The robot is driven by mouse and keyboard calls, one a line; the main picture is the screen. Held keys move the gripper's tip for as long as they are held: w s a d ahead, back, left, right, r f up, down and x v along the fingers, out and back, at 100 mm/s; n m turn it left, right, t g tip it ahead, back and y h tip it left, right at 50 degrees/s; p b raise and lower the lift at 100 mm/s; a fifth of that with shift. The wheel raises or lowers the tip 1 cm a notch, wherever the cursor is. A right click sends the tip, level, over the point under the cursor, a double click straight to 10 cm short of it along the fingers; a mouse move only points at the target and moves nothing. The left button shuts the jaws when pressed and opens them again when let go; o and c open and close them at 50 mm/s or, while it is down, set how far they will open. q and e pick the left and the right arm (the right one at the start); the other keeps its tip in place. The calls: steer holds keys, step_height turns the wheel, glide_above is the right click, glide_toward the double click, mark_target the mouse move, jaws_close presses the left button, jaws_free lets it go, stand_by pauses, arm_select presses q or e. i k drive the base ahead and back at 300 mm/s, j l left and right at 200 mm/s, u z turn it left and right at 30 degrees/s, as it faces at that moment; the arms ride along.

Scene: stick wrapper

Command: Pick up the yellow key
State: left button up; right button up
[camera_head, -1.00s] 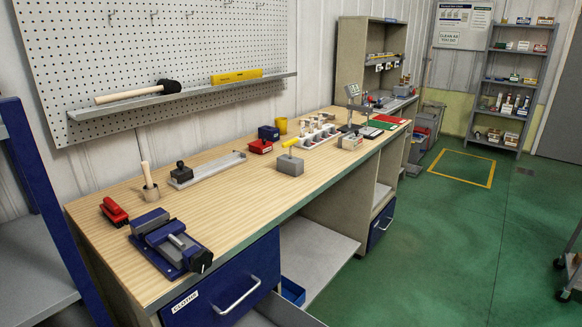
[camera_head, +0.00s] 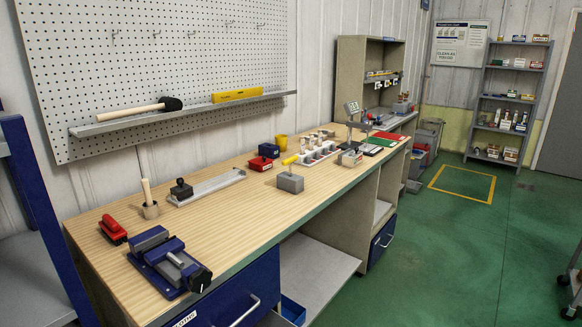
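The yellow key (camera_head: 290,160) is a small yellow piece at the top of a grey block (camera_head: 290,182). The block stands near the front edge of the wooden workbench (camera_head: 240,218), around the middle of its length. The key points up and a little left-to-right; at this size I cannot tell how deep it sits in the block. Neither of my grippers shows in this view.
A red bin (camera_head: 261,163) and yellow cup (camera_head: 281,141) stand behind the block, and a white rack (camera_head: 318,153) lies beyond it. A blue vise (camera_head: 170,262) and red tool (camera_head: 112,230) are at the near end. Green floor (camera_head: 430,260) is open to the right.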

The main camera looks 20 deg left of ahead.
mark_target(289, 161)
steer(key=i+l+u, duration=0.15)
steer(key=u, duration=0.65)
steer(key=i+l+u, duration=0.2)
steer(key=l, duration=0.35)
steer(key=i+l+u, duration=0.2)
steer(key=l, duration=0.35)
steer(key=l+u, duration=0.2)
steer(key=l, duration=0.35)
steer(key=l+u, duration=0.2)
steer(key=l, duration=0.4)
steer(key=i, duration=0.05)
